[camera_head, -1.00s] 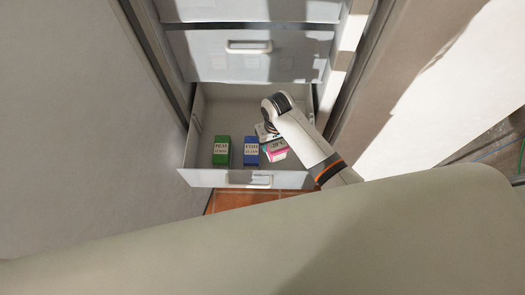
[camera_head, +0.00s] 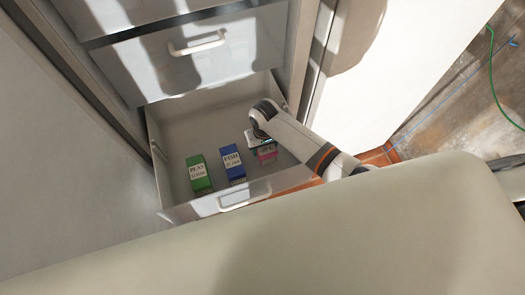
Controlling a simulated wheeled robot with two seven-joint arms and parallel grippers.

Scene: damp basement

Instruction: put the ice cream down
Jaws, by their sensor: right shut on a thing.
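A pink box (camera_head: 267,154), which I take to be the ice cream, is in the open drawer (camera_head: 182,120), to the right of the blue box. My right gripper (camera_head: 261,143) comes down over it from the right and is shut on it. The gripper and wrist hide much of the box, and I cannot tell whether its underside touches the drawer floor. My left gripper is not in view.
A green box (camera_head: 199,174) labelled peas and a blue box (camera_head: 231,163) labelled fish stand in the drawer's front half. The drawer's back and left floor are bare. A closed drawer (camera_head: 199,52) is above. A pale panel is close at left.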

